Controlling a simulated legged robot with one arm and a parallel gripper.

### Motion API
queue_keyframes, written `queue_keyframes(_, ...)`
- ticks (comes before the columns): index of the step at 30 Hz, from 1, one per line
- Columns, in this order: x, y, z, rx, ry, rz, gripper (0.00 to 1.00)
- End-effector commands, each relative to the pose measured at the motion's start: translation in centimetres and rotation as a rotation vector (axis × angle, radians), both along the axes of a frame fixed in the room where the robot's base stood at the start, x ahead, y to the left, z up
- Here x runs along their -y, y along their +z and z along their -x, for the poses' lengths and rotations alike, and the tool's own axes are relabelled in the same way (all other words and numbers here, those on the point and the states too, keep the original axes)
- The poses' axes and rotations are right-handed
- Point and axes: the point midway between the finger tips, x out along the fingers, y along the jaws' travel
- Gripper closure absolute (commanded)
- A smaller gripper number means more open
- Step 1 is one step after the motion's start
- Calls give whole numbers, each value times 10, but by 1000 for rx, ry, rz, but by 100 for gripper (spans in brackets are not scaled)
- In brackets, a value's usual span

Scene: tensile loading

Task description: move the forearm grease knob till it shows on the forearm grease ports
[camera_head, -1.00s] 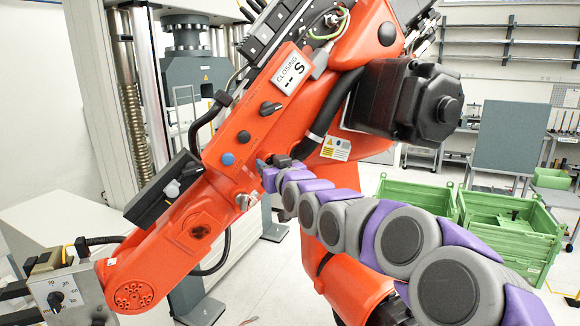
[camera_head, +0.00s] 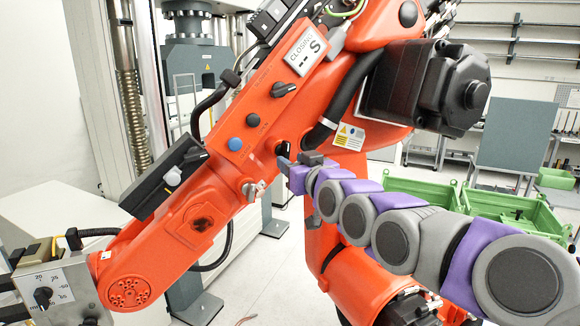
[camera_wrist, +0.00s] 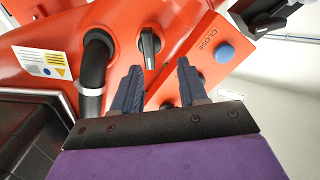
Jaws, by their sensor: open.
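A black rotary knob (camera_wrist: 149,47) with a white pointer line sits on the orange forearm in the wrist view. Its line runs nearly up and down in that picture. I take it as the grease knob; no port label is readable around it. The knob shows small in the head view (camera_head: 282,148), partly hidden by my gripper. My gripper (camera_wrist: 160,66) is open and empty, its fingertips just short of the knob, which lies slightly left of the gap's middle. My gripper also shows in the head view (camera_head: 298,163), close to the forearm (camera_head: 215,190).
A blue button (camera_wrist: 224,53) marked CLOSE lies right of the knob, a thick black hose (camera_wrist: 95,75) left of it. Another black knob (camera_head: 283,89) sits by the CLOSING display (camera_head: 306,50). A small lever valve (camera_head: 253,190) juts out below. Green crates (camera_head: 510,210) stand behind.

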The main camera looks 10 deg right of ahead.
Motion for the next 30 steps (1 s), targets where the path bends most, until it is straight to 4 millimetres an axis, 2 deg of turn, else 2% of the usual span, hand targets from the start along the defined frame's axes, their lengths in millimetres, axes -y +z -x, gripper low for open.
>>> queue_keyframes(30, 16, 0, 63, 5, -1, -1, 57)
